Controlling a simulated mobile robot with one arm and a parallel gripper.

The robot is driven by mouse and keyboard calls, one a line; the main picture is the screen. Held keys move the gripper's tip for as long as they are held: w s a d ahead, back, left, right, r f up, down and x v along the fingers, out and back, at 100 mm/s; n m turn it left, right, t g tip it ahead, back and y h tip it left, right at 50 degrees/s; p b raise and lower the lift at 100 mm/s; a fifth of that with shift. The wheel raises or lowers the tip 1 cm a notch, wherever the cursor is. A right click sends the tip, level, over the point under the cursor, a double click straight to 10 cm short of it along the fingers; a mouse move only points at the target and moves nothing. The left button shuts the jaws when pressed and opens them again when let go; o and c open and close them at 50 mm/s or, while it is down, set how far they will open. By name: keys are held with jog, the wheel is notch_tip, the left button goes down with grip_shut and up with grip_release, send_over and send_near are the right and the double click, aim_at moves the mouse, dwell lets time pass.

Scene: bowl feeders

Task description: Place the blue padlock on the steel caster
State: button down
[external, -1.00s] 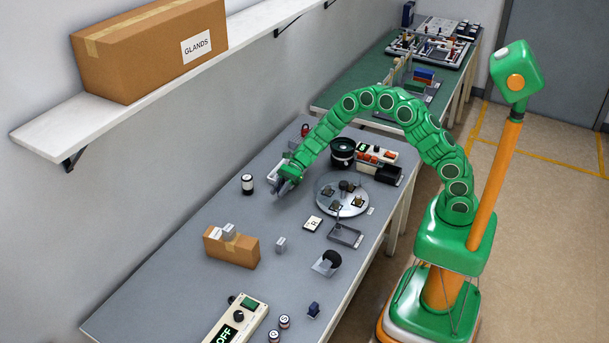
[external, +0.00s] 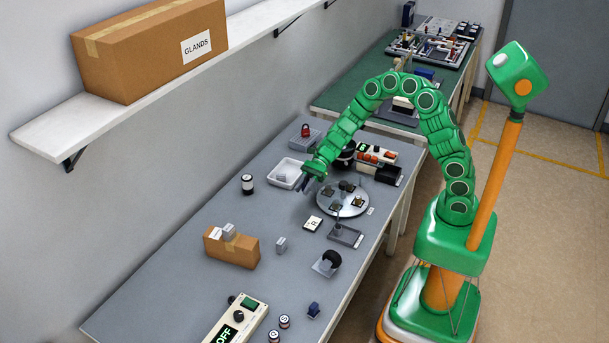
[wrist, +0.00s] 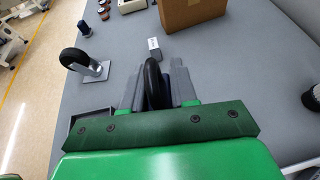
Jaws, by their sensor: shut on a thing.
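The blue padlock (external: 314,310) stands near the front edge of the grey bench; in the wrist view it is the small dark blue thing (wrist: 83,29) at the upper left. The steel caster (external: 327,263), a black wheel on a steel plate, sits farther along the bench; it also shows in the wrist view (wrist: 86,66). My gripper (external: 309,189) is over the bench beside the round turntable, apart from both. In the wrist view its fingers (wrist: 155,88) are shut on a dark rounded thing (wrist: 153,76), partly hidden by the gripper; I cannot tell what it is.
A round metal turntable (external: 329,210) with small parts is beside my gripper. A white tray (external: 276,180) lies behind it. A cardboard box (external: 231,250), a small grey block (external: 281,244) and a control box (external: 237,322) stand on the bench. Bench between is mostly clear.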

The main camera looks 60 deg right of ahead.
jog(key=s+a+r+n+g, duration=0.2)
jog(key=s+a+r, duration=0.15)
jog(key=s, duration=0.65)
jog(key=s+a+r+n+g+h, duration=0.1)
jog(key=s+a+r+n+g, duration=0.2)
jog(key=s, duration=0.7)
jog(key=s+a+r+n+g, duration=0.1)
jog(key=s+a+r, duration=0.25)
jog(key=s, duration=0.65)
send_over(330, 255)
jog(key=shift+g, duration=0.3)
jog(key=shift+d+f, duration=0.15)
jog(key=shift+f, duration=5.1)
jog(key=shift+w+f, duration=0.1)
jog(key=shift+f, duration=1.55)
jog(key=shift+f, duration=0.1)
jog(key=c, duration=0.9)
grip_release()
